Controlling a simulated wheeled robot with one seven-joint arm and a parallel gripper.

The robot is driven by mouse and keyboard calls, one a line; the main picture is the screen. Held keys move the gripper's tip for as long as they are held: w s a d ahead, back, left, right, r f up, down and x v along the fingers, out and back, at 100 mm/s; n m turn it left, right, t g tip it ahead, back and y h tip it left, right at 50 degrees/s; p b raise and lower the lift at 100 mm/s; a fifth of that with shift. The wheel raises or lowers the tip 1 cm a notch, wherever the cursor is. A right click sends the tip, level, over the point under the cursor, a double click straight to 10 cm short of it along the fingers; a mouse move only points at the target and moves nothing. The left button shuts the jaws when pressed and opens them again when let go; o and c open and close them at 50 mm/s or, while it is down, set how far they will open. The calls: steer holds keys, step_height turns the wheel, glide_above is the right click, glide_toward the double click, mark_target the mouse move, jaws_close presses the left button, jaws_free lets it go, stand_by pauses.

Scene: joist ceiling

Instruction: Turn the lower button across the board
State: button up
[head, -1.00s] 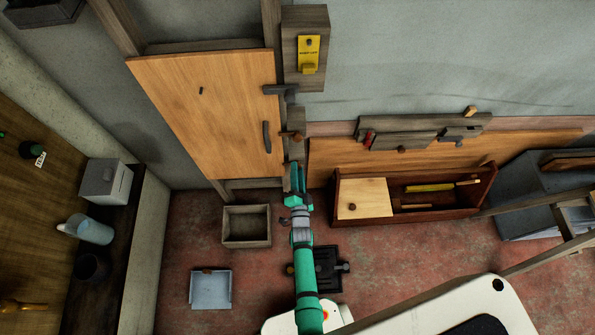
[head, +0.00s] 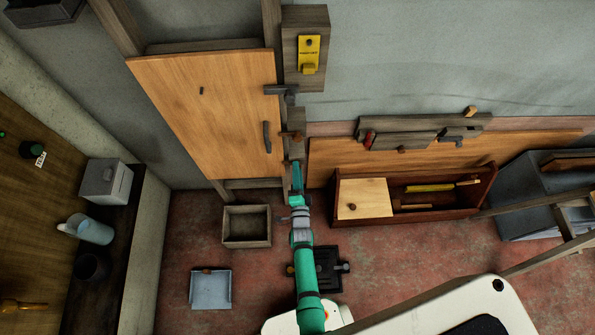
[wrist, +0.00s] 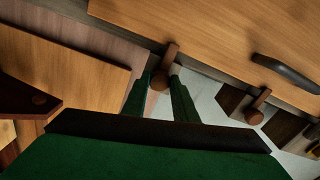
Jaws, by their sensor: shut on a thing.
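The lower button, a brown wooden bar with a round knob (wrist: 160,81), is between my fingers in the wrist view. Its bar points toward the edge of the orange wooden board (wrist: 215,35); I cannot tell whether its end overlaps the board. My gripper (wrist: 160,92) is shut on it, one green finger on each side. In the head view my gripper (head: 297,166) is at the right edge of the board (head: 205,105), low down, and hides most of the lower button. The upper button (head: 292,135) is just above, lying sideways; it also shows in the wrist view (wrist: 257,107).
The board has a dark handle (head: 267,137) left of the upper button. A dark latch (head: 281,90) is higher up. A wooden toolbox (head: 420,208) stands close on the right, and an open box (head: 246,226) sits below left on the red floor.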

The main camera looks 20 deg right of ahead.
steer(key=shift+s+d, duration=0.1)
steer(key=shift+d, duration=0.05)
steer(key=o, duration=0.9)
steer(key=shift+o, duration=0.7)
steer(key=v, duration=1.1)
